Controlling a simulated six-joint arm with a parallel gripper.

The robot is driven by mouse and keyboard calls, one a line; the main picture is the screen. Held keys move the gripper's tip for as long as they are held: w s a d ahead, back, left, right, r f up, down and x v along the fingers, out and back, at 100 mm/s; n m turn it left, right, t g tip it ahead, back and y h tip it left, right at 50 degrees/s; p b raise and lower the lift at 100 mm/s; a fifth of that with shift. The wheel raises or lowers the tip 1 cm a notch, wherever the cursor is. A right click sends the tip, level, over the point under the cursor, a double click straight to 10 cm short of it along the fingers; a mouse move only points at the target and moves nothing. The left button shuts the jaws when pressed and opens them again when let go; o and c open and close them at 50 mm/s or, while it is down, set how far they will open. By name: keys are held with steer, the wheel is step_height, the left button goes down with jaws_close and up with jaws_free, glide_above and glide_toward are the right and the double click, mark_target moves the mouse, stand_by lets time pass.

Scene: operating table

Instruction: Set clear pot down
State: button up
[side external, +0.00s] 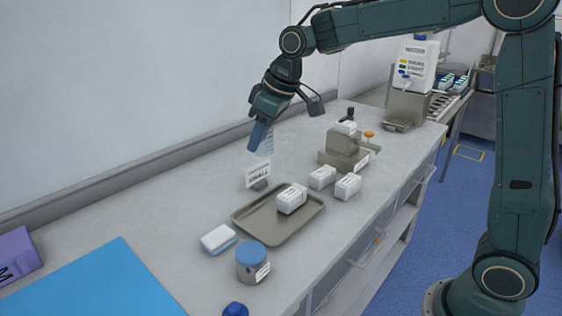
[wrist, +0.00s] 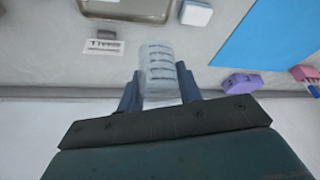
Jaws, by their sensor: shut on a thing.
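The clear pot (wrist: 161,72) is a see-through cylinder with dark graduation lines. It shows upright between the fingers in the wrist view, and faintly below my gripper in the side view (side external: 267,143). My gripper (wrist: 160,90) is shut on it. In the side view my gripper (side external: 258,137) is over the back part of the counter, behind the tray. A small white label card (side external: 258,174) stands on the counter below; it also shows in the wrist view (wrist: 104,46). The gap between the pot and the counter is hard to tell.
A metal tray (side external: 252,227) holds a white box (side external: 291,198). Two white boxes (side external: 322,177) (side external: 347,187) and a grey scale-like device (side external: 343,150) stand at right. A blue-lidded jar (side external: 252,262), a blue-white block (side external: 218,239) and a blue mat (side external: 95,285) lie nearer. Bare counter surrounds the card.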

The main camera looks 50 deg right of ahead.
step_height(320, 180, down, 20)
steer(key=shift+r, duration=0.1)
stand_by(1.0)
steer(key=shift+f, duration=0.2)
steer(key=o, duration=1)
steer(key=shift+r, duration=0.1)
steer(key=shift+v, duration=0.8)
steer(key=v, duration=1)
steer(key=shift+r, duration=0.25)
